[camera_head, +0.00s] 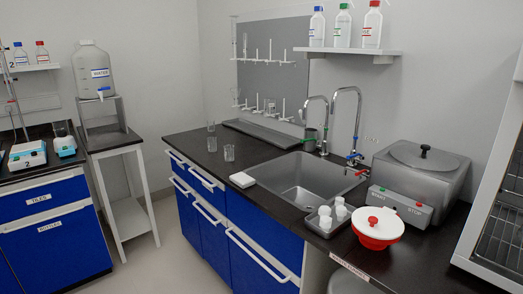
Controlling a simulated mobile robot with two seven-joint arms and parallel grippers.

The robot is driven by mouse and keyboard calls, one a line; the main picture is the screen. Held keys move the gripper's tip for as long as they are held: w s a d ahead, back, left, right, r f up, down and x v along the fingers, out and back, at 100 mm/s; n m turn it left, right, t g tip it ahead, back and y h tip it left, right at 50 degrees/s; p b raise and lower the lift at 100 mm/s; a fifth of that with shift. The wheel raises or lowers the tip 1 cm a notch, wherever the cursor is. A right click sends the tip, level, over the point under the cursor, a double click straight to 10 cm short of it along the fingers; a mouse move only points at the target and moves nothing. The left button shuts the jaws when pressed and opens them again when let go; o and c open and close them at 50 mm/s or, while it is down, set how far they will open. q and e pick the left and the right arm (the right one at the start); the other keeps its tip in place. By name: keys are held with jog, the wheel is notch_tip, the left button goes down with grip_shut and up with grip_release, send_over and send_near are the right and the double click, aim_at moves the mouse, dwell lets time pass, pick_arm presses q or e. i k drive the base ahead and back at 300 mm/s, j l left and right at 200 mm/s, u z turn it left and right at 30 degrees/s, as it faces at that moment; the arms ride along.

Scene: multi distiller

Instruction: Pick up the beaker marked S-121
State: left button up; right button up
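Three small clear glass vessels that look like beakers stand upright on the black counter left of the sink: a rear one (211,127), a middle one (212,144) and a front one (229,153). They stand apart from the gripper-free space around them. No marking S-121 can be read on any of them at this size. Another clear vessel (60,130) seems to stand on a blue-topped device at the far left. Neither of my grippers is in view.
The steel sink (308,182) with tall taps (357,120) lies right of the glassware. A white block (242,180) lies at its left edge. A red-and-white container (378,226) and a steel bath (420,170) stand right. A water carboy (92,72) stands left; floor is clear between.

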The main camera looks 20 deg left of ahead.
aim_at(211, 142)
jog(key=i+j+z, duration=0.1)
jog(key=j, duration=0.25)
jog(key=i+j+z, duration=0.25)
jog(key=j, duration=0.5)
jog(key=i+j+z, duration=0.1)
jog(key=i+j, duration=0.15)
jog(key=j, duration=0.15)
jog(key=i+j+z, duration=0.15)
jog(key=j, duration=0.25)
jog(key=j+z, duration=0.1)
jog(key=j, duration=0.3)
jog(key=i+j+z, duration=0.15)
jog(key=j, duration=0.65)
jog(key=j+z, duration=0.15)
jog(key=j, duration=0.6)
